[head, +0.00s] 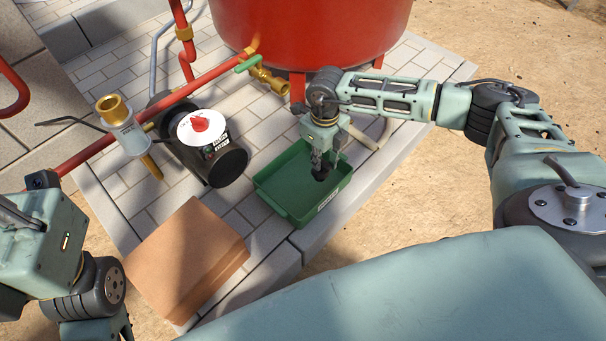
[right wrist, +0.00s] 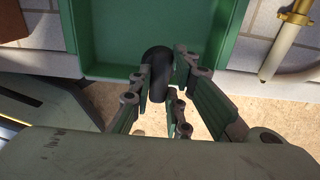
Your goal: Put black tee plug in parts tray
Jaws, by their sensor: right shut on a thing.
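The black tee plug (right wrist: 157,72) is a dark rounded piece between the fingers of my right gripper (right wrist: 162,85) in the right wrist view. My right gripper is shut on it. The green parts tray (head: 285,202) sits on the paving in the head view, and its floor also shows in the right wrist view (right wrist: 130,30). In the head view my right gripper (head: 320,172) points down over the inside of the tray. I cannot tell whether the plug touches the tray floor. My left arm is at the lower left; its gripper's fingers are not visible.
A brown block (head: 185,255) stands left of the tray. A black pump (head: 215,160) with a white and red dial is behind it. A red tank (head: 310,30) and a brass valve with a green handle (head: 248,64) are at the back. Red pipes run at the left.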

